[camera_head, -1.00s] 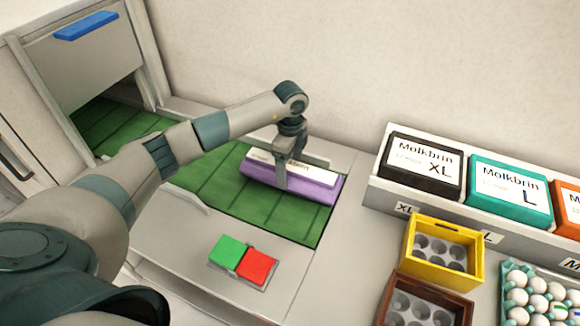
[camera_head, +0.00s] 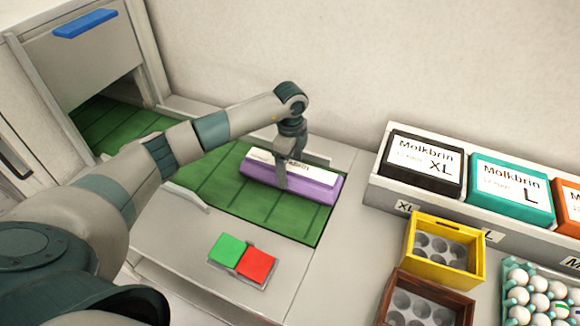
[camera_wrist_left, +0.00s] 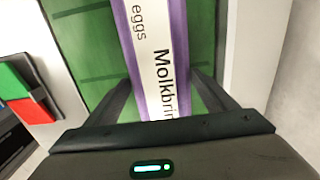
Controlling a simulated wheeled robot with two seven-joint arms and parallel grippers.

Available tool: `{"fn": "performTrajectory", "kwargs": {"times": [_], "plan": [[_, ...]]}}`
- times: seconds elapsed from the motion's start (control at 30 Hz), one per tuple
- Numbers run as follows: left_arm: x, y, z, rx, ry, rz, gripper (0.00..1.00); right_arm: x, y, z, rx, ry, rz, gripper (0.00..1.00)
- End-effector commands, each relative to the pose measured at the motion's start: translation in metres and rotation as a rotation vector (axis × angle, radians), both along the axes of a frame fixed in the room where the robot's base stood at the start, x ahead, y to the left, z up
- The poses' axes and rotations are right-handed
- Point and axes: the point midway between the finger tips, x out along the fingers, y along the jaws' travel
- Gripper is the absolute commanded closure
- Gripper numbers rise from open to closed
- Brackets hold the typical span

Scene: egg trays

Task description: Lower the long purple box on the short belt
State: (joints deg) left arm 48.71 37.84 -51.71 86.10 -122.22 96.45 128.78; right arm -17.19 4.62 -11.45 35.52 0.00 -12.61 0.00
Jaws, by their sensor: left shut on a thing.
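The long purple box (camera_head: 312,188) with a white label is at the right end of the short green belt (camera_head: 215,179). It lies lengthwise across the picture, on or just above the belt; I cannot tell if it touches. My left gripper (camera_head: 283,182) is over its middle and shut on it, one finger showing on the near side. In the left wrist view the purple box (camera_wrist_left: 142,58) runs between the two dark fingers, its label reading "eggs Molkbrin", with green belt (camera_wrist_left: 82,48) on both sides. My right gripper is not in view.
A green and red button box (camera_head: 242,260) stands in front of the belt. A yellow crate (camera_head: 443,255), a brown crate (camera_head: 428,299) and an egg tray (camera_head: 535,295) are at the right. Black (camera_head: 422,164) and teal (camera_head: 508,189) boxes stand in a rack behind. A hatch with a blue handle (camera_head: 86,24) is at the left.

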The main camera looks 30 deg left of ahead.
Motion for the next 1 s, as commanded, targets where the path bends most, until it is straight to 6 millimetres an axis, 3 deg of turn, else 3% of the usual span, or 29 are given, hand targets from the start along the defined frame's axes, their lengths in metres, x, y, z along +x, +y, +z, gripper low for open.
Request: {"fn": "performTrajectory", "kwargs": {"times": [0.13,0.17,0.23,0.67,0.87,1.0], "plan": [[0.001,0.000,0.001,-0.001,-0.002,0.000,0.71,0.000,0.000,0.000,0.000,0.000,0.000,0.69],[0.001,0.000,0.001,-0.001,-0.002,0.000,0.17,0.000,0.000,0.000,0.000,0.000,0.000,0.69],[0.001,0.000,0.001,-0.001,-0.002,0.000,0.01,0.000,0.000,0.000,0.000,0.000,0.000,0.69],[0.000,0.000,0.004,0.000,-0.001,0.000,0.00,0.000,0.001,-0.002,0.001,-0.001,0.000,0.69],[0.001,0.000,0.023,-0.001,-0.004,0.000,0.00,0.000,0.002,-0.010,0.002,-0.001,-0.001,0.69],[0.002,0.000,0.045,-0.002,-0.005,-0.001,0.00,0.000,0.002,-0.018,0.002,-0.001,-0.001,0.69]]}}
